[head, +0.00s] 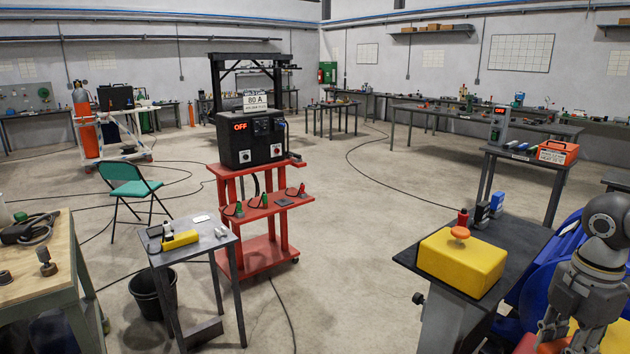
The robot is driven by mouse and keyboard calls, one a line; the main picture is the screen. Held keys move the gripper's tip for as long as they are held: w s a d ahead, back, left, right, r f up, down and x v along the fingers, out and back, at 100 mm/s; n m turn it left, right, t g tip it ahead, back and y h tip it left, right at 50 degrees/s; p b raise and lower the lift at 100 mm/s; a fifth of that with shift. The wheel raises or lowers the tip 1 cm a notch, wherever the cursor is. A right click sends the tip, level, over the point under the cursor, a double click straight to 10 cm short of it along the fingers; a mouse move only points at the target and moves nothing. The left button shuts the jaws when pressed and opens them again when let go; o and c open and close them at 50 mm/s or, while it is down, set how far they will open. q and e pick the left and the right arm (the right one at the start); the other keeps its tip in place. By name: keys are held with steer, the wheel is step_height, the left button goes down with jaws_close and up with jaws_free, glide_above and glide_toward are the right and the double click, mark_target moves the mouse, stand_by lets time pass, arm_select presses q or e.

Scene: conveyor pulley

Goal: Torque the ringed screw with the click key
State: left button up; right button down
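No ringed screw can be made out in the head view. I cannot tell which object, if any, is the click key. My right gripper (568,343) comes in at the lower right, pointing down, with its fingertips at or beyond the bottom edge, so its opening is unclear. It is right of a yellow block (462,264) with an orange knob (460,233) on top, standing on a dark bench (525,238). Small red (463,217), black (481,213) and blue (496,203) items stand behind the block. My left gripper is out of view.
A large blue object (548,275) lies beside the bench at right. A red cart (270,205) carries a black box (249,140) reading OFF. A small grey table (197,246) and green chair (132,186) stand left. Cables cross the floor; the centre floor is mostly open.

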steer(key=shift+r, duration=0.65)
steer(key=shift+r, duration=0.1)
